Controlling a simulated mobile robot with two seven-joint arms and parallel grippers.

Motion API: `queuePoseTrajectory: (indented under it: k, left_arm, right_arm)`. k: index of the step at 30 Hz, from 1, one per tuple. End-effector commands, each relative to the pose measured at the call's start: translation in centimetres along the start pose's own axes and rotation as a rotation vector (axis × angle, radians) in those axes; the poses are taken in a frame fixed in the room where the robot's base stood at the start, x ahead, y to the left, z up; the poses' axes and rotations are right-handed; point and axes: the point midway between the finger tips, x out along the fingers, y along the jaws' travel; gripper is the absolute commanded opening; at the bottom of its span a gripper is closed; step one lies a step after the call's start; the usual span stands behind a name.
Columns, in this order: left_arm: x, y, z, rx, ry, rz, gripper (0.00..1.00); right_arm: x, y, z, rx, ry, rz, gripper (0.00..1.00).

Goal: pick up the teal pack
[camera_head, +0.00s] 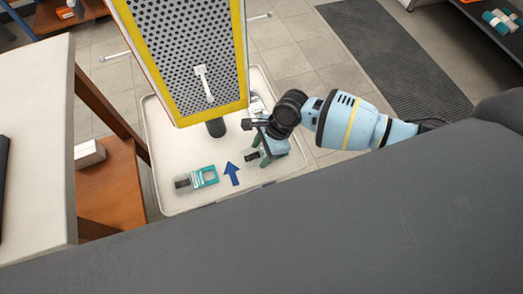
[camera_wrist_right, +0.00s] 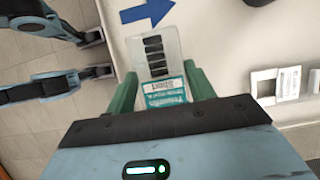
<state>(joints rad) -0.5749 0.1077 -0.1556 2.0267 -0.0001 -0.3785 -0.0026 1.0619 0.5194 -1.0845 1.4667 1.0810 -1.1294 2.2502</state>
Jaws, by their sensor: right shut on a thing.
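My right gripper (camera_head: 262,153) reaches over the pale tray from the right. In the right wrist view its green fingers (camera_wrist_right: 160,95) are shut on a teal pack (camera_wrist_right: 163,92), one finger on each side. This pack has a teal printed label and a clear end with a row of dark cells. In the head view only its dark-and-clear end (camera_head: 251,156) shows beside the fingers. I cannot tell whether it touches the tray. Another pack with a teal frame (camera_head: 210,175) lies on the tray, left of the blue arrow. My left gripper is not in view.
The pale tray (camera_head: 160,130) has a blue arrow (camera_head: 232,173) marked on it. A yellow-framed perforated panel (camera_head: 185,55) stands over its far part. A wooden-legged table (camera_head: 35,150) stands left.

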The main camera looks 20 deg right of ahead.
Motion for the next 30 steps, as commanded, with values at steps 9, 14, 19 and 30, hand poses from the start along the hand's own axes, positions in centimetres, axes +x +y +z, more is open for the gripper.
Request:
queuePoseTrajectory:
  k: [9,14,19,30]
  left_arm:
    - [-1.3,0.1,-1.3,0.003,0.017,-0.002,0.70]
    - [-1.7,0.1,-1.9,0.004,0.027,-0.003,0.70]
    - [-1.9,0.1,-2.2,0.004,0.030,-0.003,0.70]
    - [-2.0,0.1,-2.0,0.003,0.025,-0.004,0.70]
  right_arm:
    - [-0.4,8.2,1.3,0.000,-0.001,0.006,0.31]
    - [-0.4,11.6,1.7,0.000,0.001,0.005,0.31]
    - [-0.4,13.8,2.1,0.001,0.000,0.005,0.31]
    - [-0.4,15.1,2.3,0.002,0.001,0.003,0.31]
